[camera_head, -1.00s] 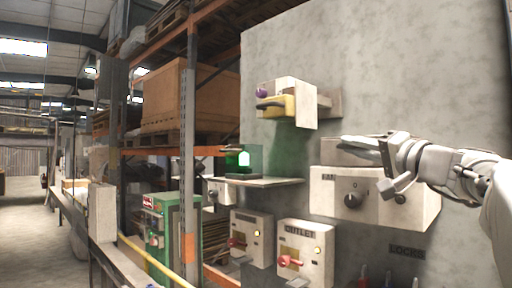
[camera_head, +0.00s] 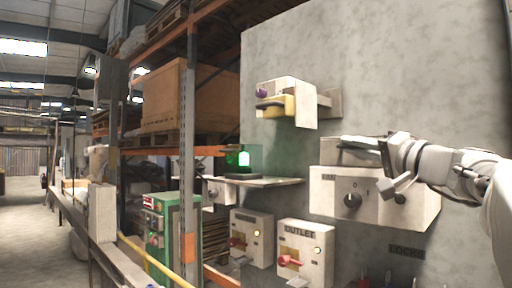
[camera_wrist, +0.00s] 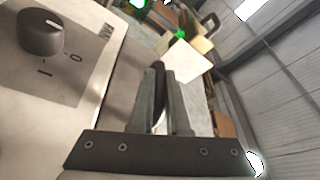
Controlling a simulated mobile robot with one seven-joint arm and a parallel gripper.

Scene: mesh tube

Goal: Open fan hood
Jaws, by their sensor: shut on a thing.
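The fan box (camera_head: 328,201) is a pale box on the wall at the right in the head view, with a dark knob (camera_head: 352,200) on its front. A pale hood-like part (camera_head: 352,153) stands above its top. In the wrist view the knob (camera_wrist: 41,31) and the fan box's flat face (camera_wrist: 92,75) fill the left. My gripper (camera_head: 384,147) is at the box's upper right in the head view. Its fingers (camera_wrist: 166,85) are shut on a dark rounded piece (camera_wrist: 158,74) beside the box. I cannot tell how this piece joins the hood.
A box with yellow and purple parts (camera_head: 300,86) sticks out of the wall at the upper left. A shelf (camera_head: 262,182) bears a green-lit object (camera_head: 243,160). The outlet box (camera_head: 318,242) sits lower. Shelving (camera_head: 188,120) stands at the left.

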